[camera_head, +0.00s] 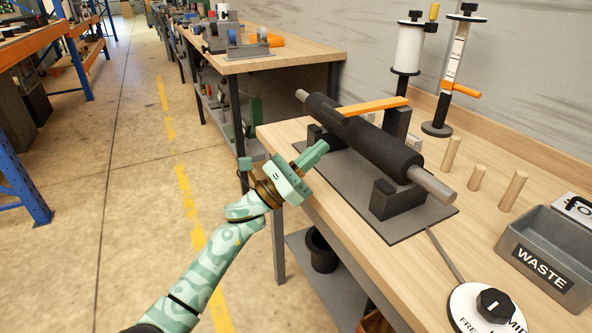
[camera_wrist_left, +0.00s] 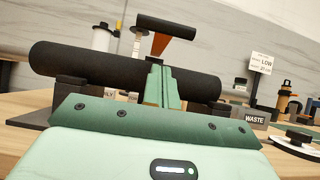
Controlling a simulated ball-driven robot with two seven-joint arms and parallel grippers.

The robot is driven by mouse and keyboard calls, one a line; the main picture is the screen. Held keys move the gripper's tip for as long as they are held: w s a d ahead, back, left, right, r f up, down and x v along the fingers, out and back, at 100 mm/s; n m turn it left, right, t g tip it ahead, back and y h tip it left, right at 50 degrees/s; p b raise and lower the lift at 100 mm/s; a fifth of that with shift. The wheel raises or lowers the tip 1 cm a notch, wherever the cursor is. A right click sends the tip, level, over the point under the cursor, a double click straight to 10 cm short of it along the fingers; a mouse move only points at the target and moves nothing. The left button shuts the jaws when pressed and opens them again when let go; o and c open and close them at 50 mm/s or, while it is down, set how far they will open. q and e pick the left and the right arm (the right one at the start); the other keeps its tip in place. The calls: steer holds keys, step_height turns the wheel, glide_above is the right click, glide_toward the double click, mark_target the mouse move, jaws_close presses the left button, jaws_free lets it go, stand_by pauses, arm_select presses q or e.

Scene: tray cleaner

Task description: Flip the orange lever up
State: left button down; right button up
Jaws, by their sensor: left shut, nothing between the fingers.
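The orange lever (camera_head: 375,106) is a flat bar running over a black roller (camera_head: 362,138), roughly level, from a dark post (camera_head: 396,122) behind it. In the left wrist view the lever's orange arm (camera_wrist_left: 160,44) shows under a dark crosswise handle (camera_wrist_left: 166,27), above the roller (camera_wrist_left: 75,66). My left gripper (camera_head: 322,147) is shut and empty, in front of the roller at the bench's front edge, lower than the lever and apart from it. Its closed fingers (camera_wrist_left: 162,82) hide part of the roller and lever in the wrist view. My right gripper is not in view.
The roller sits on a grey base plate (camera_head: 405,225) on a wooden bench. A grey waste bin (camera_head: 545,262), wooden pegs (camera_head: 513,190) and a dial (camera_head: 487,307) lie to the right. Spool stands (camera_head: 408,50) rise behind. The aisle floor at left is open.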

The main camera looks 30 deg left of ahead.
arm_select(q)
steer(key=r, duration=0.2)
steer(key=w+r, duration=0.1)
steer(key=r, duration=0.1)
steer(key=shift+d+r+p, duration=0.1)
steer(key=shift+d+p, duration=0.25)
